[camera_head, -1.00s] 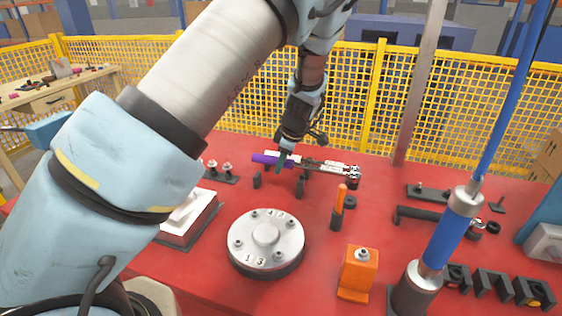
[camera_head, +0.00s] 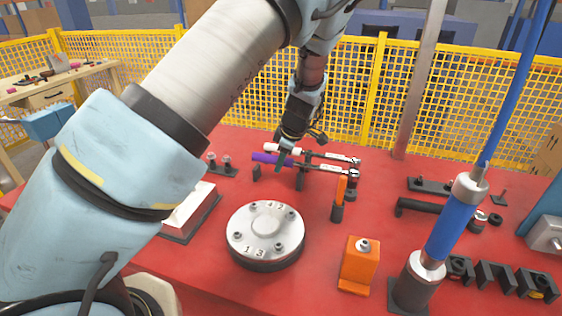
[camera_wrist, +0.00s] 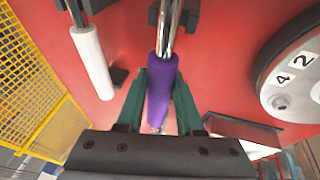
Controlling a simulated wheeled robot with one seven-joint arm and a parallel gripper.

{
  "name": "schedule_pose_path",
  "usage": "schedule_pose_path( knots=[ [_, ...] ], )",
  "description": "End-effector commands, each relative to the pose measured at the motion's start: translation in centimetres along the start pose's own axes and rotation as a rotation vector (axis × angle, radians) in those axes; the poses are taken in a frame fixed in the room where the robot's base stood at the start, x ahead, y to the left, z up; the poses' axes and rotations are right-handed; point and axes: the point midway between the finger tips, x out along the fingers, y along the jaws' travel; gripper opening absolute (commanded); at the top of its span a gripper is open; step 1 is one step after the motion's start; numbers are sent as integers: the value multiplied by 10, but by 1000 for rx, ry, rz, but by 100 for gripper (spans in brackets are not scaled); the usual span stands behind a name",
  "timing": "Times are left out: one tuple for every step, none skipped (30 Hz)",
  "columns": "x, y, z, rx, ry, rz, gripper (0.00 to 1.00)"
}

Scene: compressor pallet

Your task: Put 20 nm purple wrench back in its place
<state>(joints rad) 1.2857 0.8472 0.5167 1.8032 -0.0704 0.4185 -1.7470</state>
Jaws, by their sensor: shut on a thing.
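The purple-handled wrench (camera_head: 266,158) lies level, its metal shaft and ratchet head pointing right, above or on low dark supports (camera_head: 300,181); I cannot tell whether it touches them. My gripper (camera_head: 285,160) is shut on its purple handle. In the wrist view, the purple handle (camera_wrist: 161,92) sits between the green fingers of my gripper (camera_wrist: 161,95), with the shaft running up out of the frame. A white-handled wrench (camera_head: 281,148) lies roughly parallel just behind it; it also shows left of the purple handle in the wrist view (camera_wrist: 93,62).
A round metal disc with numbers (camera_head: 266,232), an orange-handled tool (camera_head: 340,190) and an orange block (camera_head: 359,265) stand in front on the red table (camera_head: 205,275). A blue column tool (camera_head: 452,230) stands at the right. A yellow mesh fence (camera_head: 230,100) runs behind the table.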

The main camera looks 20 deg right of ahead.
Motion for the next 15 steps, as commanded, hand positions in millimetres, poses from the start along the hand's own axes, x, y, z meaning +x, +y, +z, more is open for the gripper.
schedule_pose_path(
  knots=[
    [0,1,0,-1,0,1,0],
    [0,0,0,-1,0,1,0],
    [0,0,0,-1,0,1,0],
    [1,0,0,-1,0,1,0],
    [1,0,0,-1,0,1,0],
    [2,0,1,0,0,1,0],
    [2,0,1,0,0,1,0],
    [3,0,1,0,0,1,0],
    [4,0,1,0,0,1,0],
    [4,0,1,0,0,1,0],
    [5,-1,2,0,0,1,0],
    [5,-1,2,0,0,2,0],
    [6,-1,2,0,0,2,0],
    [6,-1,2,0,0,2,0],
    [7,-1,2,-1,0,2,0]
  ],
)
